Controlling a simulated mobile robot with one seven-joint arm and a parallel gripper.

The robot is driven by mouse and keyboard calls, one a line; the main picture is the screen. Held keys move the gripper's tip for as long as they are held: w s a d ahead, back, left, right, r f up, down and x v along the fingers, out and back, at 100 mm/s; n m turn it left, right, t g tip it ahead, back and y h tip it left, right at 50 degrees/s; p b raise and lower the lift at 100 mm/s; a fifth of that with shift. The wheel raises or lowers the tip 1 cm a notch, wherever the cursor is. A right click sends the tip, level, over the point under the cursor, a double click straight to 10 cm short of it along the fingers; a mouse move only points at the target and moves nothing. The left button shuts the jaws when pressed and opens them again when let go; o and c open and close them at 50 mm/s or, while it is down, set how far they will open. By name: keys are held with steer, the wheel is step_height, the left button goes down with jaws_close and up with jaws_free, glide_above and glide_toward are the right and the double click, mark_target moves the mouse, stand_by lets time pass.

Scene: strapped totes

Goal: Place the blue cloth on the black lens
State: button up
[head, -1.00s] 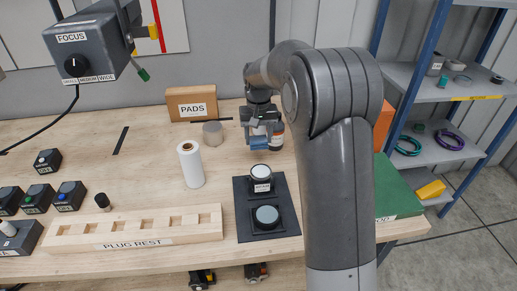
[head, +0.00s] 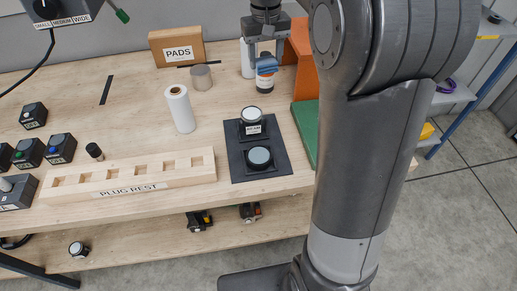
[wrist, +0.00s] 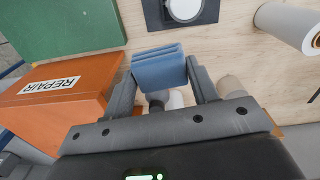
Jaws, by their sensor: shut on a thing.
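My gripper (head: 266,58) is shut on the folded blue cloth (head: 266,68), above the back of the bench. In the wrist view the cloth (wrist: 160,70) sits between my two fingers. The lens with a black ring and pale grey face (head: 260,157) lies on the front part of a dark mat (head: 280,165). A white-topped, labelled round piece (head: 251,115) stands behind it on the same mat. The cloth is apart from both, farther back. In the wrist view only a white round piece (wrist: 185,8) shows at the top edge.
A bottle (head: 265,84) stands just under the cloth. An orange REPAIR box (head: 306,75) and green board (head: 306,125) are to the right. A white roll (head: 180,108), grey cylinder (head: 201,77), PADS box (head: 177,47) and PLUG REST rack (head: 140,175) are to the left.

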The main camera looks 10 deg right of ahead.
steer(key=s+d+f+n, duration=0.2)
steer(key=s+d, duration=0.1)
steer(key=s, duration=0.7)
steer(key=s+d+f+n, duration=0.1)
steer(key=s+d+f, duration=0.2)
steer(key=s, duration=0.7)
glide_above(259, 155)
step_height(259, 155, down, 6)
steer(key=shift+f, duration=2.2)
steer(key=o, duration=0.5)
steer(key=shift+f, duration=0.15)
steer(key=o, duration=0.4)
steer(key=shift+o, duration=0.2)
